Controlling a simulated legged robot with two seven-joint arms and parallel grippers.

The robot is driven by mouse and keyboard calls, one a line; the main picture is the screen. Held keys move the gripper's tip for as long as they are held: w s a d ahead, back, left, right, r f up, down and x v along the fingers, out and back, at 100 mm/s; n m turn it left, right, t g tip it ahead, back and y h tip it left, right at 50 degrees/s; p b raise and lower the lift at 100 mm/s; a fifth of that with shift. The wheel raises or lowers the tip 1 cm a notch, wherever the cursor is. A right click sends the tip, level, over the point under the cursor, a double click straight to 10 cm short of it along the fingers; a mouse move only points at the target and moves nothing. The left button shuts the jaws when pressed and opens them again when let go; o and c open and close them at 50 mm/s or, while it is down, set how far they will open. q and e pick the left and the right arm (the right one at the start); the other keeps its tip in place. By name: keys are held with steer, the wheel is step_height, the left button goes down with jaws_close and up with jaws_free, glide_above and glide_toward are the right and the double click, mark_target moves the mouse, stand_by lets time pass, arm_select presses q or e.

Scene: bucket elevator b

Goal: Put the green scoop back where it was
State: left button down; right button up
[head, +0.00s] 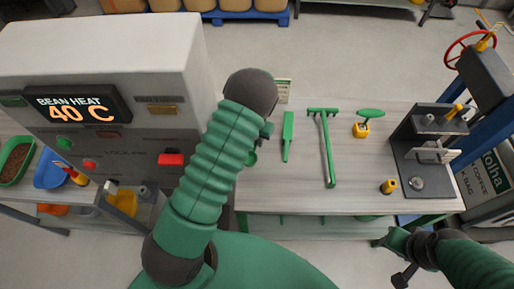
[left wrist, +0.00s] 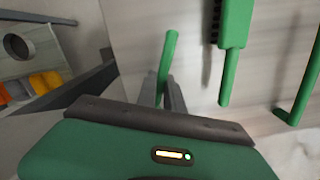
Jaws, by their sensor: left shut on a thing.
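My left gripper (left wrist: 169,88) is shut on a green handle, which I take to be the green scoop (left wrist: 168,55); the handle stands up between the dark fingers in the left wrist view. In the head view my left arm hides most of the gripper and only a small green part of the scoop (head: 251,158) shows, over the left end of the table (head: 290,195). Whether the scoop touches the table I cannot tell. My right gripper (head: 402,277) is low at the right, off the table's front edge; its fingers are too small to read.
A small yellow-and-black piece (head: 389,186) and a dark press (head: 415,150) stand further right. A grey machine (head: 110,110) borders the left.

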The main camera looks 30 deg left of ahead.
mark_target(259, 152)
arm_select(q)
steer(key=f, duration=0.4)
steer(key=shift+d+p, duration=0.35)
steer(key=shift+d+f, duration=0.1)
steer(key=shift+f, duration=0.2)
steer(key=c, duration=1.5)
jaws_free()
steer(key=shift+a, duration=0.25)
steer(key=shift+o, duration=0.2)
arm_select(e)
steer(key=shift+d+r, duration=0.25)
steer(key=shift+r, duration=0.1)
